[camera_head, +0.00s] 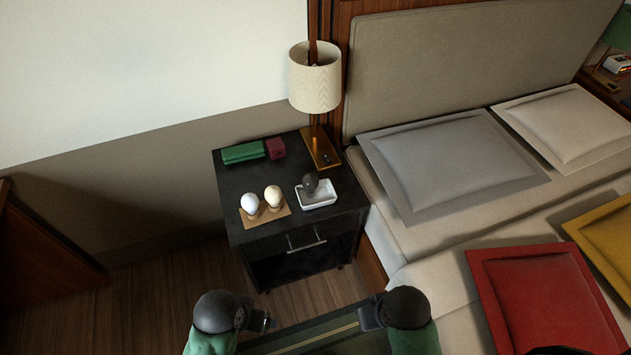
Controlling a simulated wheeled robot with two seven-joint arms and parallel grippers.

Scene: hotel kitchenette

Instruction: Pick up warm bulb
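A cream, warm-tinted bulb (273,196) stands upright on a small tan wooden stand (276,215) on the black nightstand (232,170). A whiter bulb (250,204) stands just left of it on the same stand. A dark grey bulb (310,184) rests in a white dish (320,200) to the right. My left gripper (264,321) and my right gripper (366,318) are at the bottom of the view, well apart from the bulbs. They point inward toward each other. Their fingers are small and dark, so I cannot tell whether they are open.
A lamp (315,86) with a cream shade stands at the nightstand's back right. A green folded item (243,152) and a dark red box (276,148) lie at the back. The bed with grey (455,160) and red (545,305) pillows borders the right. Wooden floor is clear at left.

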